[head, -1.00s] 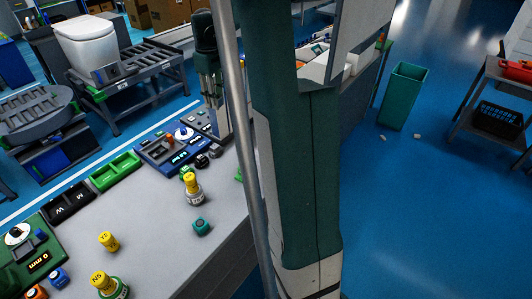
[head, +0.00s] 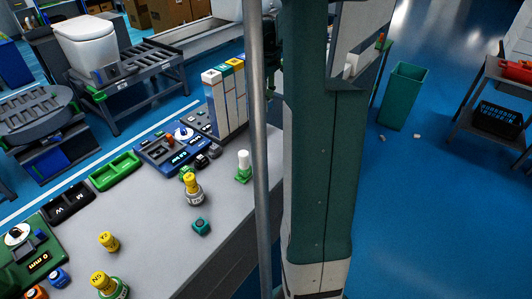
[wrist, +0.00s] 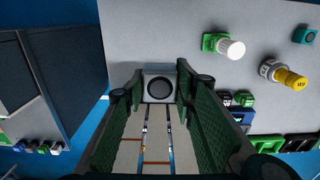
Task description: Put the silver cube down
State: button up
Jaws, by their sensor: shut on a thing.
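The silver cube (wrist: 160,86), with a dark round mark on its visible face, is between the fingertips of my gripper (wrist: 159,92) in the wrist view. The green ribbed fingers are shut on its two sides. The grey table top (wrist: 220,120) shows around and beyond it; I cannot tell how high the cube is above it. In the head view the cube is not visible. The gripper there is mostly hidden behind my green column and a grey pole, with only a dark part of the arm showing.
A white-capped peg on a green base (head: 243,167), a yellow-capped piece (head: 193,190) and a teal cube (head: 201,226) stand on the table. Tall white blocks with coloured tops (head: 226,105) stand behind. Green (head: 115,170) and black (head: 68,204) trays line the far edge.

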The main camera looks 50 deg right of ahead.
send_over(266, 152)
notch_tip(266, 152, down, 16)
jog(key=shift+r, duration=0.15)
dwell(0.4)
jog(key=shift+f+b, duration=0.4)
jog(key=shift+f, duration=2.75)
jog(key=shift+f, duration=1.85)
jog(key=shift+f+b, duration=0.15)
jog(key=shift+b, duration=0.25)
